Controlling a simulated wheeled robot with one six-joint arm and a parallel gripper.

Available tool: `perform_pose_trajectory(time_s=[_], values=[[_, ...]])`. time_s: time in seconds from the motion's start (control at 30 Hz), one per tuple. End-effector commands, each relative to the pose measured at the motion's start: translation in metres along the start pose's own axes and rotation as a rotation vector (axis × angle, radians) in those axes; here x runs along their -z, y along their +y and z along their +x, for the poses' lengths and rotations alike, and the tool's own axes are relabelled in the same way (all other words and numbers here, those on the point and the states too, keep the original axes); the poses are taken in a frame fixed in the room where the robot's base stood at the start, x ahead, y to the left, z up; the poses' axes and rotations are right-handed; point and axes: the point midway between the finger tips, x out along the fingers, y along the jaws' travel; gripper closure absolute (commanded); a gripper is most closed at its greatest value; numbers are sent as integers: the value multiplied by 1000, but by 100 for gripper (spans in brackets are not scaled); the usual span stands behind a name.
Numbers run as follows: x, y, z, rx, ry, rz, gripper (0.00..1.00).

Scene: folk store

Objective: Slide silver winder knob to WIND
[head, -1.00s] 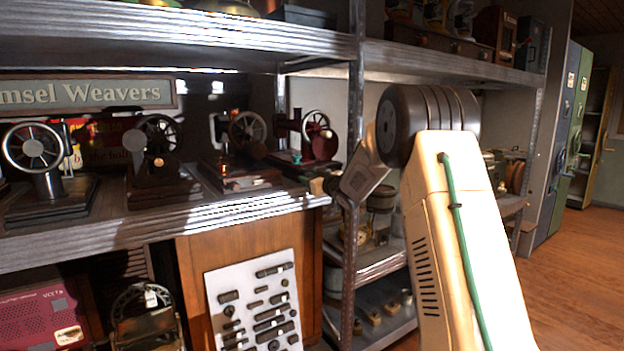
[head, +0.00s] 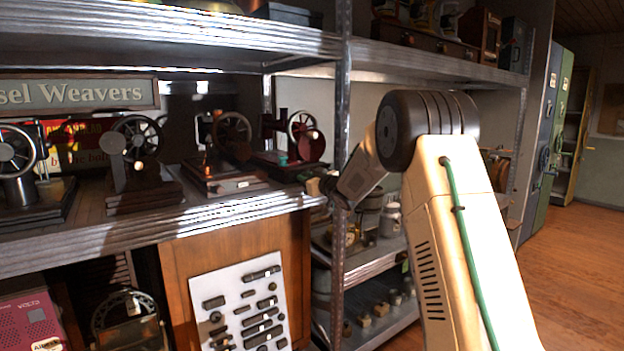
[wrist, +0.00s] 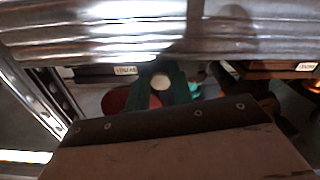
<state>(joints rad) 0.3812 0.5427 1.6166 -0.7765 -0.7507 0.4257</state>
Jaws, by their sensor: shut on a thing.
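A dark red hand-cranked machine (head: 310,146) with a spoked handwheel stands at the right end of the upper shelf. My gripper (head: 318,184) is at the shelf's front edge, just in front of this machine's base. In the wrist view, dark green fingers (wrist: 162,86) are close together around a small pale round knob (wrist: 160,82), which looks like the silver winder knob. The gripper is shut on it. The contact is small and partly hidden by my gripper body. No WIND marking can be read. Part of the red wheel shows beside the fingers.
The metal shelf edge (wrist: 150,40) runs close above the fingers in the wrist view. A metal shelf post (head: 341,240) stands right beside my arm. More wheeled machines (head: 136,150) line the shelf to the left. Open wooden floor (head: 560,270) lies at the right.

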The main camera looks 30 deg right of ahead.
Motion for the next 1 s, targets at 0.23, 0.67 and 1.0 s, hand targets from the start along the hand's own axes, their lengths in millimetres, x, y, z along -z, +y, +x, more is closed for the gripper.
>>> perform_pose_trajectory(time_s=[0.23,0.67,1.0], values=[[1,3,0,-6,1,0,56],[2,2,-31,-5,0,1,56],[1,4,-76,-7,0,0,56]])
